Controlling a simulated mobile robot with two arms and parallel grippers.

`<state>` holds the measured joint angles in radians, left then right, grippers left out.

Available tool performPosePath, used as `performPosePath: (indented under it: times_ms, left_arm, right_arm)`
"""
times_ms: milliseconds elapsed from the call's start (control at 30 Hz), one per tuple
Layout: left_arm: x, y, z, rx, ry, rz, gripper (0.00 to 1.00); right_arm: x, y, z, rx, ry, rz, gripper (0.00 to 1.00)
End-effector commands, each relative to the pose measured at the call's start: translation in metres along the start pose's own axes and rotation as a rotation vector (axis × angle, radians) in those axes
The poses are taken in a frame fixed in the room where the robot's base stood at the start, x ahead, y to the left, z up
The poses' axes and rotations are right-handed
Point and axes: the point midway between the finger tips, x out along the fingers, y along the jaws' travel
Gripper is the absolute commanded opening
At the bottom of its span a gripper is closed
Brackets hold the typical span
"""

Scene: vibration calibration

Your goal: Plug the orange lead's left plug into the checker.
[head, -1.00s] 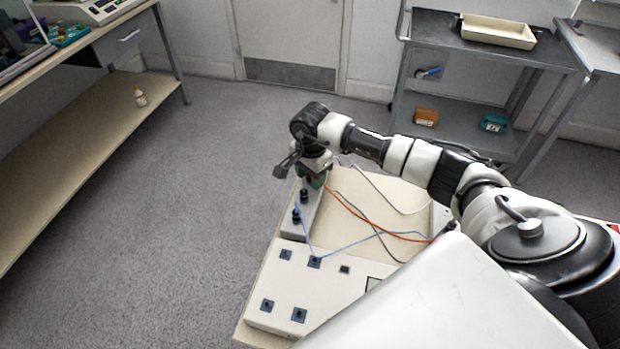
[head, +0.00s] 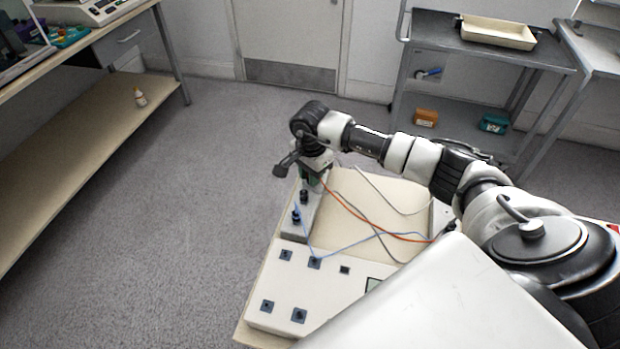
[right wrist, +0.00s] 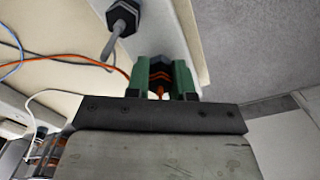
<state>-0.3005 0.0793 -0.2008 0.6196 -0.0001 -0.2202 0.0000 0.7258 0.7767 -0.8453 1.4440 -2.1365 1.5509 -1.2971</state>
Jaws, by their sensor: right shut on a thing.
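The orange lead (head: 350,209) runs from my right gripper over the board to the right. My right gripper (head: 313,181) is over the far end of a grey block. In the right wrist view its green fingers (right wrist: 160,82) are shut on a dark plug with orange bands (right wrist: 160,71), the orange lead's left plug. I cannot tell whether the plug is still seated in the block. The checker (head: 275,285), a pale box with several dark sockets and a small screen, lies nearer. My left gripper is not in view.
The grey block (head: 297,232) holds other dark plugs close to my gripper; one (right wrist: 123,17) shows in the wrist view. Blue (head: 345,246) and grey leads cross the orange one. The board (head: 365,190) has bare room behind the checker. A trolley (head: 455,52) stands behind.

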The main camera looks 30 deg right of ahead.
Motion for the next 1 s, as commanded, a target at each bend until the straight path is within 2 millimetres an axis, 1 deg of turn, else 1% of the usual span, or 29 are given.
performPosePath:
  times_ms: [233, 733, 1000]
  left_arm:
    - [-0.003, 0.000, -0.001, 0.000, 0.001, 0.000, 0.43]
    - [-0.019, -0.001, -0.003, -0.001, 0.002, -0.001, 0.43]
    - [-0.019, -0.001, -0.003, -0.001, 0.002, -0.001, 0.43]
  right_arm:
    - [-0.005, 0.000, 0.000, 0.000, 0.000, 0.000, 0.00]
    - [-0.034, 0.000, 0.000, -0.001, 0.000, -0.001, 0.00]
    - [-0.035, 0.000, 0.000, 0.000, -0.001, 0.000, 0.00]
